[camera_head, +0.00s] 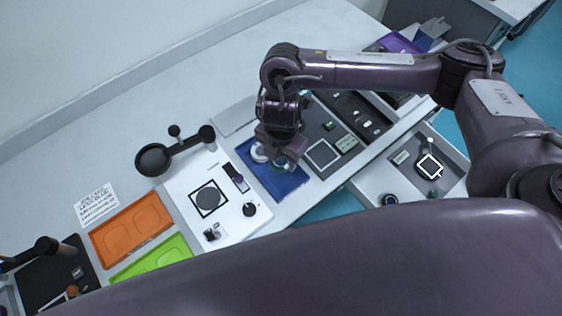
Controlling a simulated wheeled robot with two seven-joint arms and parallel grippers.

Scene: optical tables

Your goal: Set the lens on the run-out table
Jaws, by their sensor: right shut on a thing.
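My right gripper (280,164) is low over the blue tray (290,189), with its jaws pointing down. It is shut on a small round, glassy piece, probably the lens (281,165), mostly hidden by the jaws. I cannot tell whether the lens touches the tray. Another pale round piece (258,152) sits beside it on the tray. To the left, a white board (228,223) bears a grey disc in a black square frame (208,198), which may be the run-out table. The disc looks bare. My left gripper is not in view.
A dark round-ended stand (153,159) is behind the white board. Orange (130,229) and green (151,262) trays lie to its left. A small dark knob (249,209) and a block (212,232) stand on the board. An open drawer (412,187) juts out at right.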

